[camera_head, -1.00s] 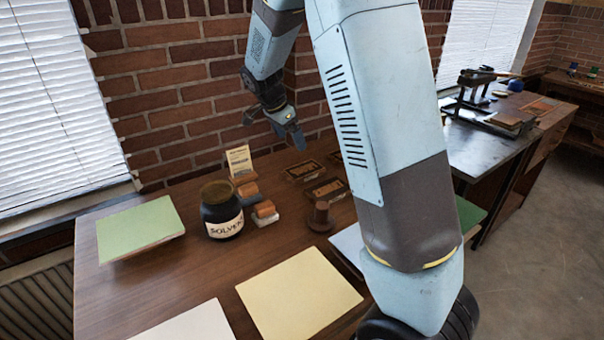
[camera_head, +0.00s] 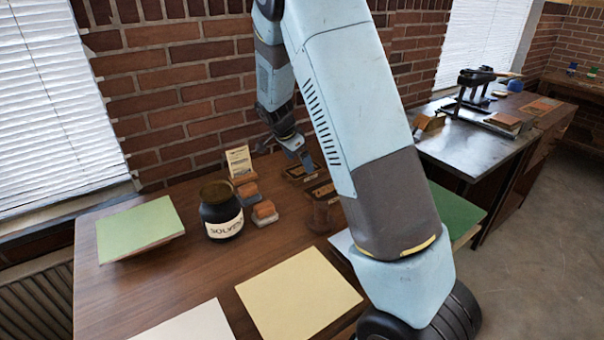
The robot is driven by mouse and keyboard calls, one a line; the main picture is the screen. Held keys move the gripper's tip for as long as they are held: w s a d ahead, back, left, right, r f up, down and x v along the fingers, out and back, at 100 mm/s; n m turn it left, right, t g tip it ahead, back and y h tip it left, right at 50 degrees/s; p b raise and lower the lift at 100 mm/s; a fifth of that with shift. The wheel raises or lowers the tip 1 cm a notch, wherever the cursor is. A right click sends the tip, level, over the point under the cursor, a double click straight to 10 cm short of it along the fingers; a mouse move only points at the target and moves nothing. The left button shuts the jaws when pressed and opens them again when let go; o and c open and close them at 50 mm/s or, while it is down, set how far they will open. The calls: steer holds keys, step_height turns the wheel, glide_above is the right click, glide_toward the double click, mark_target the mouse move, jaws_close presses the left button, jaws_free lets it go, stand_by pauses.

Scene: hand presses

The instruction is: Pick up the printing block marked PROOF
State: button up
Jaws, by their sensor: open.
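Dark-framed printing blocks with brownish faces lie at the back of the wooden table, just left of my arm. One block (camera_head: 299,172) is at the back, and another block (camera_head: 323,190) is nearer and partly covered by my arm. Their lettering is too small to read, so I cannot tell which is marked PROOF. My gripper (camera_head: 285,154) points down above the back block, with its fingers apart and nothing between them. Its fingertips overlap that block's far side in the picture; I cannot tell the exact height.
A solvent jar (camera_head: 221,210), two wooden-topped pieces (camera_head: 264,211), a small card (camera_head: 239,162) and a brown spool-shaped object (camera_head: 321,215) stand nearby. A cream sheet (camera_head: 298,294) and a green pad (camera_head: 140,227) lie on the table (camera_head: 205,270). A hand press (camera_head: 482,88) stands farther right.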

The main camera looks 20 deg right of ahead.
mark_target(303, 169)
steer(key=x, duration=0.4)
steer(key=shift+f, duration=0.1)
steer(key=shift+c, duration=0.4)
steer(key=c, duration=1)
